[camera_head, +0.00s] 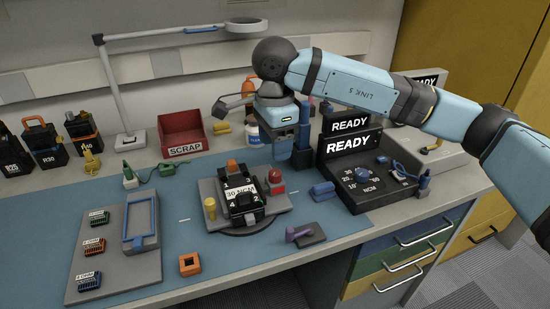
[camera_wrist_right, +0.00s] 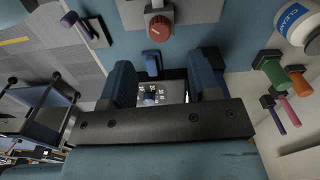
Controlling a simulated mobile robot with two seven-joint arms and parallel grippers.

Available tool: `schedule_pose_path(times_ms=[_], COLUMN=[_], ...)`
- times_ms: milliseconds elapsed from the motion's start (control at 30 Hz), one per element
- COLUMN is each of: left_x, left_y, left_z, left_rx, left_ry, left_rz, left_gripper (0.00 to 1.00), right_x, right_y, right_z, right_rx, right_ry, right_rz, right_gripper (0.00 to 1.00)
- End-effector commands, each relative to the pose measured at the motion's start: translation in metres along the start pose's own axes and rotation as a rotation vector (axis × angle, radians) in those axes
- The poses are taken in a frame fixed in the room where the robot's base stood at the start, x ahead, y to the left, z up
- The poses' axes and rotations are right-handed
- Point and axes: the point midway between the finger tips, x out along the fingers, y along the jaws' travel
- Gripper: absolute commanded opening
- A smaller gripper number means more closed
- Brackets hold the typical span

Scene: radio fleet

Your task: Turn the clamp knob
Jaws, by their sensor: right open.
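A red knob (camera_head: 276,180) with a grey base stands at the right side of the grey fixture plate (camera_head: 210,213). It also shows at the top middle of the right wrist view as a red knob (camera_wrist_right: 159,27) with a white mark. A black boxed unit (camera_head: 241,197) with white number labels sits beside it on the plate. My right gripper (camera_head: 294,156) hangs pointing down behind and above the knob, apart from it. In the right wrist view its two blue fingers (camera_wrist_right: 165,82) are spread with nothing held between them. My left gripper is not in view.
A black dial box (camera_head: 370,184) with READY signs stands right of the fixture. A blue block (camera_head: 323,190) and a purple-handled tool (camera_head: 303,235) lie nearby. A red SCRAP bin (camera_head: 182,131) and a lamp (camera_head: 118,90) stand behind. The blue mat has free room at front.

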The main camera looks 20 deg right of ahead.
Motion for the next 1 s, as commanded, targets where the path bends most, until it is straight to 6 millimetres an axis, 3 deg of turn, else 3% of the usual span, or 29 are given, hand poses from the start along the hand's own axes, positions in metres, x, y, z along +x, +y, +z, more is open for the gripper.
schedule_pose_path(times_ms=[100, 333, 1000], left_x=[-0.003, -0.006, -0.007], left_y=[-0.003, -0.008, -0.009], left_z=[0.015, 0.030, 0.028], left_rx=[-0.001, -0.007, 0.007], left_ry=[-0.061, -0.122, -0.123], left_rz=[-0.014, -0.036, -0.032], left_gripper=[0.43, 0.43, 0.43], right_x=[-0.029, -0.059, -0.065], right_y=[0.000, 0.000, 0.000], right_z=[0.000, 0.000, 0.000], right_rx=[0.000, 0.000, -0.001], right_ry=[0.000, 0.000, 0.001], right_rz=[-0.002, 0.000, 0.002], right_gripper=[0.56, 0.56, 0.56])
